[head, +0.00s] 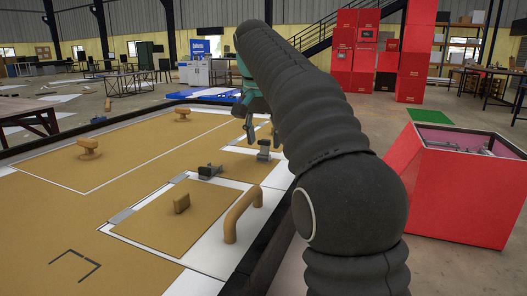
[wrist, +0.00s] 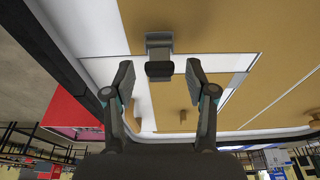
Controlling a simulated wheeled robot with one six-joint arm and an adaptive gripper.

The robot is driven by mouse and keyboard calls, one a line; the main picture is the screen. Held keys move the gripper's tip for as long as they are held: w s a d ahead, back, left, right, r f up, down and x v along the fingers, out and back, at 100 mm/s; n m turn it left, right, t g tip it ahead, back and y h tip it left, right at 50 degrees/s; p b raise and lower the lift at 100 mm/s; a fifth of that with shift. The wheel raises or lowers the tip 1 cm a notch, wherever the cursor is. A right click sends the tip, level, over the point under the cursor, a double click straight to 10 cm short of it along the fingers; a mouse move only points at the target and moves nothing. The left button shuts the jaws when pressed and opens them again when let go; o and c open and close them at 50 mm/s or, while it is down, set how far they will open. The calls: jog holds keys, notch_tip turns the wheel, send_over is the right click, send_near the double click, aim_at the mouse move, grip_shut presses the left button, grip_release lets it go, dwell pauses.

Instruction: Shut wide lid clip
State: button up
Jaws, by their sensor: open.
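In the head view, two clips with dark parts sit on the light box top: one (head: 209,172) at the edge of the small panel, one (head: 263,152) farther right. I cannot tell for sure which is the wide lid clip. My gripper (head: 250,112) hangs just above the right one, partly hidden by my arm. In the wrist view, my gripper (wrist: 160,80) is open and empty. A clip (wrist: 160,55) with a grey plate and a dark block lies in line with the gap between the fingertips. I cannot tell whether they touch it.
The tan lid panel (head: 160,225) carries a small knob (head: 182,203); a tan arched handle (head: 243,213) rises in front. More knobs (head: 88,149) stand farther left and back. A red box (head: 465,185) stands to the right, beyond my arm.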

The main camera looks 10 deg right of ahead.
jog(key=c, duration=1)
jog(key=shift+w+d+p, duration=0.2)
jog(key=shift+w+p, duration=0.1)
jog(key=shift+p, duration=0.2)
jog(key=shift+w+d+f, duration=0.1)
jog(key=shift+f, duration=0.05)
jog(key=shift+w+d, duration=0.1)
jog(key=shift+w, duration=0.05)
jog(key=shift+w+d+f+p, duration=0.2)
jog(key=shift+w+p, duration=0.1)
jog(key=shift+p, duration=0.1)
